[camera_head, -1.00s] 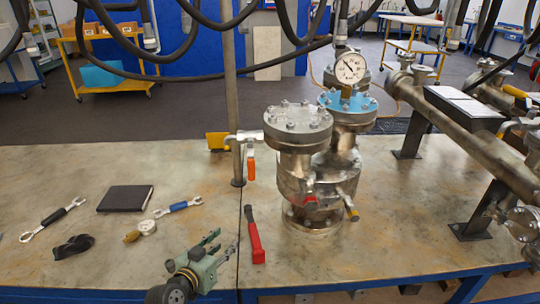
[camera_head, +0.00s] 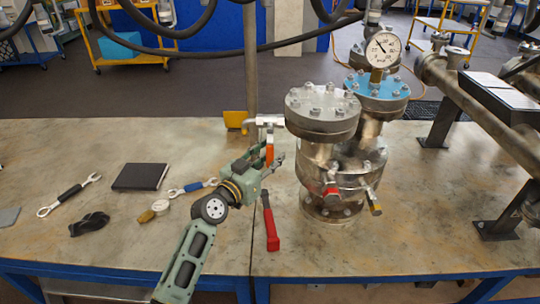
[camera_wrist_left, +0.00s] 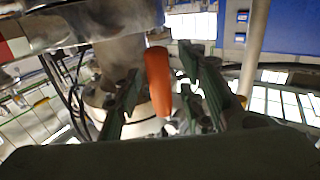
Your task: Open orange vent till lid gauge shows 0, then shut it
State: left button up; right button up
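The flanged metal vessel (camera_head: 322,124) stands on the bench, with a blue-topped flange (camera_head: 377,87) behind its front lid. The round gauge (camera_head: 383,49) rises above the blue flange; its needle points to the upper left, the figures too small to read. The orange vent handle (camera_head: 269,150) hangs down from a valve (camera_head: 264,122) left of the vessel. My left gripper (camera_head: 275,162) is just below and beside the handle. In the left wrist view the orange handle (camera_wrist_left: 158,82) stands between the open fingers (camera_wrist_left: 160,95), with gaps visible. My right gripper is out of view.
A black notebook (camera_head: 140,177), wrenches (camera_head: 70,194), a small gauge (camera_head: 160,207) and a black strap (camera_head: 89,223) lie on the left. A metal post (camera_head: 251,70) stands behind the valve. Pipework (camera_head: 480,105) fills the right.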

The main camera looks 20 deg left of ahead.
pick_arm(q)
jog(key=shift+w, duration=0.1)
grip_shut()
dwell(0.3)
